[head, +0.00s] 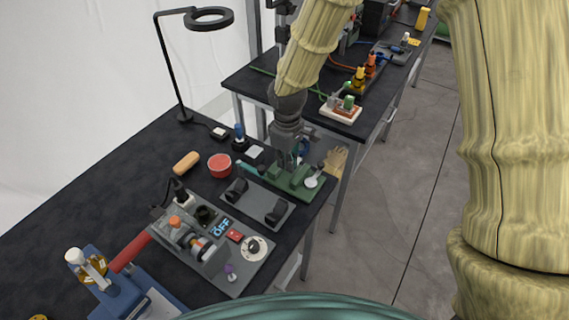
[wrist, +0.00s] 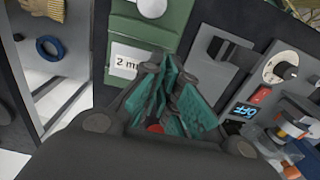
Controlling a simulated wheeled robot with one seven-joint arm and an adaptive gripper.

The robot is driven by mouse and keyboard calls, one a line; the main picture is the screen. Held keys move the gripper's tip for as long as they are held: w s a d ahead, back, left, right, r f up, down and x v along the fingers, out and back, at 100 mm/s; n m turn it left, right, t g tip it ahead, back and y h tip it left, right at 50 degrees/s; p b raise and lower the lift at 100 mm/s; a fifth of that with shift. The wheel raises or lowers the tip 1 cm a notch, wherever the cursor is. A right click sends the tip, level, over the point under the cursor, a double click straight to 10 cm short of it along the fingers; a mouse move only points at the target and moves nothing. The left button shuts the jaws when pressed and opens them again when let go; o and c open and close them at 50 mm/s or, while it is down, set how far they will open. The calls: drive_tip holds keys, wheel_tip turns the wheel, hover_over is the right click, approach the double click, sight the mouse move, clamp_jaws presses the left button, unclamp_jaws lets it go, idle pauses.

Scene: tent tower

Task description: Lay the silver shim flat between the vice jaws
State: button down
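My gripper (head: 288,160) points down over the green vice (head: 296,184), in front of part of it. In the wrist view, the teal-padded fingers of my gripper (wrist: 172,68) lean together at their tips. I cannot tell whether a gap or a thin piece lies between them. The wrist view shows part of the green vice (wrist: 172,22) beyond the fingers, with a pale round part (wrist: 152,8) on it. A white label reading "2 m…" (wrist: 124,65) is beside the left finger. I cannot make out the silver shim or the gap between the jaws.
A dark grey plate with two black blocks (head: 257,203) lies in front of the vice. A control panel with a dial (head: 254,247) is nearer. A red dish (head: 219,165) and a wooden piece (head: 186,163) lie left. A glove (head: 335,160) hangs by the table edge.

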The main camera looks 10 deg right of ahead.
drive_tip(key=shift+w+a, duration=0.25)
drive_tip(key=shift+w, duration=0.15)
drive_tip(key=shift+f+p, duration=0.95)
drive_tip(key=shift+f, duration=0.85)
drive_tip(key=shift+s+f, duration=0.2)
drive_tip(key=shift+f, duration=0.25)
drive_tip(key=shift+s+f+b, duration=0.15)
drive_tip(key=shift+f+b, duration=0.05)
drive_tip(key=shift+b, duration=0.1)
drive_tip(key=c, duration=1.6)
unclamp_jaws()
drive_tip(key=shift+s+f, duration=0.1)
drive_tip(key=shift+c, duration=0.2)
drive_tip(key=shift+w+f, duration=0.2)
drive_tip(key=shift+w, duration=0.05)
drive_tip(key=shift+r, duration=0.15)
drive_tip(key=shift+w+r, duration=0.15)
